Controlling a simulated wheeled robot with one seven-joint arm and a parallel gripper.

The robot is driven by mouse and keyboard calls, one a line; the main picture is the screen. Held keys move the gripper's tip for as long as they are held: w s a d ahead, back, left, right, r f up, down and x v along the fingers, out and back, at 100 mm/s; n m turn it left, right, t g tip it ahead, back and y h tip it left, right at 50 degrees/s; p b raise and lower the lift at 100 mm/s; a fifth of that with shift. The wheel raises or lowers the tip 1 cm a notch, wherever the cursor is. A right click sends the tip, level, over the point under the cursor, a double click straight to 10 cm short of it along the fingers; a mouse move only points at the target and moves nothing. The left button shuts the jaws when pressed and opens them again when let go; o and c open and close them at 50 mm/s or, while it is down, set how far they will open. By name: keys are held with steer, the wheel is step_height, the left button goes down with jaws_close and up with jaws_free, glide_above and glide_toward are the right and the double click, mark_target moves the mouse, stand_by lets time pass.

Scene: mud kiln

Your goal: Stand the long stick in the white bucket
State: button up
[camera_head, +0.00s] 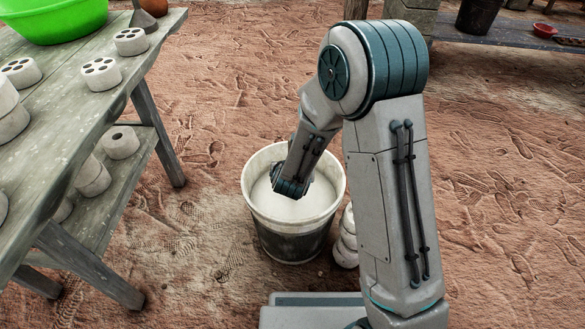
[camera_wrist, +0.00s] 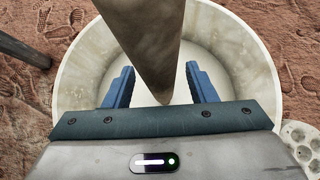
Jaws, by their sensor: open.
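The white bucket (camera_head: 255,205) stands on the ground in front of me. It is pale inside, with a darker stained outer wall. Its round rim (camera_wrist: 75,75) fills most of the wrist view. My gripper (camera_head: 292,188) points down into its mouth. In the wrist view my gripper's blue fingers (camera_wrist: 160,68) are wide apart. A long, tapering grey-brown shaft, which looks like the stick (camera_wrist: 150,35), runs from the top of that view down between them, with a gap on each side. Its lower end is over the pale bucket inside. I cannot make the stick out in the head view.
A wooden table (camera_head: 75,120) with a green basin (camera_head: 55,18) and several holed clay pieces stands at left. Small whitish pieces (camera_head: 346,240) are stacked close to the bucket's right. A low bench (camera_head: 500,35) is at back right. Bare ground lies between.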

steer(key=v, duration=1.3)
steer(key=shift+s+r+p, duration=0.25)
steer(key=shift+p, duration=0.15)
